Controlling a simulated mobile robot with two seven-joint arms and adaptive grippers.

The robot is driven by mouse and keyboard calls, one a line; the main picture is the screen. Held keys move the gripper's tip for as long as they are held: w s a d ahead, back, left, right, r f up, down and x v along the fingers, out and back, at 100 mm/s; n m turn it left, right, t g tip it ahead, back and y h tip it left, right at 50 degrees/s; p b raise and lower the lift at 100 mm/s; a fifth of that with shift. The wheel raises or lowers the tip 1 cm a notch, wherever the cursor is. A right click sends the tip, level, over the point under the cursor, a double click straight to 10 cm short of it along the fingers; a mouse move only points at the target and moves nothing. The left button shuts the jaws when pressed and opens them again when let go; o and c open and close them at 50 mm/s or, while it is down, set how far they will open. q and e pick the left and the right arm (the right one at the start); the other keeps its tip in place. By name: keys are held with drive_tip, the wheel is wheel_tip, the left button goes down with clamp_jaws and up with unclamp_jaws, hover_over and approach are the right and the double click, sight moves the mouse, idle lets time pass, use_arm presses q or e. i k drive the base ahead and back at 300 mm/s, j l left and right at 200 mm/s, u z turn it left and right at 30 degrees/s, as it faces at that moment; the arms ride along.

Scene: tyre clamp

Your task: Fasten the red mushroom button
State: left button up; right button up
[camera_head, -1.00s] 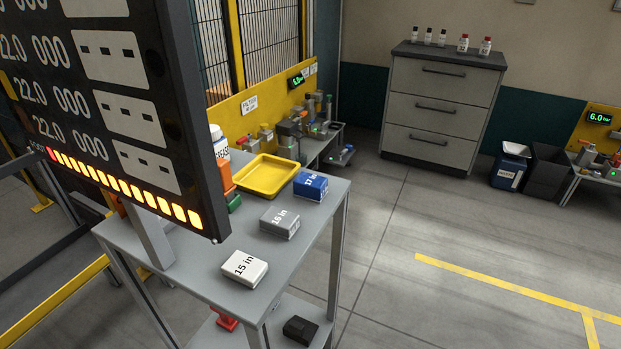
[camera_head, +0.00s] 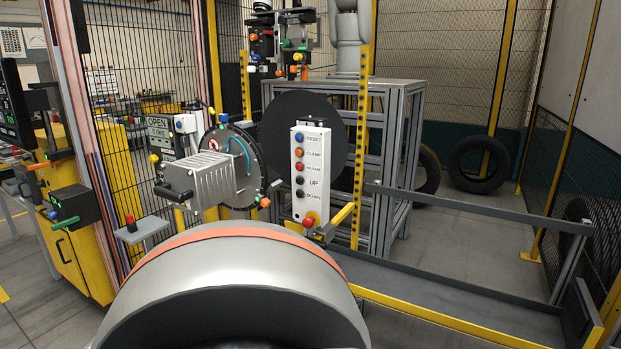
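A white control box (camera_head: 298,210) hangs near the middle of the view, its face toward me. It carries a column of buttons labelled RESET in blue (camera_head: 299,137), CLAMP in orange (camera_head: 299,152), a red one (camera_head: 299,167) with a label I cannot read clearly, then black UP (camera_head: 300,181) and DOWN (camera_head: 300,194). A red mushroom button (camera_head: 309,223) sits at the box's bottom on a yellow surround. Another red button (camera_head: 130,222) stands on a small grey stand (camera_head: 143,233) at the left. Neither of my grippers is in view.
A grey clamp machine (camera_head: 205,179) with a round dark plate stands left of the box. A yellow-handled bar (camera_head: 341,216) juts out beside the mushroom button. A low rail (camera_head: 470,208) and tyres (camera_head: 479,164) are at the right. Mesh fencing stands behind.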

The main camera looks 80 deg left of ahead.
sight(308, 223)
drive_tip(key=k+u, duration=0.15)
drive_tip(key=u, duration=1.35)
drive_tip(key=l+u, duration=0.1)
drive_tip(key=u, duration=0.25)
drive_tip(key=i+l+u, duration=0.1)
drive_tip(key=u, duration=0.25)
drive_tip(key=l+u, duration=0.1)
drive_tip(key=u, duration=0.25)
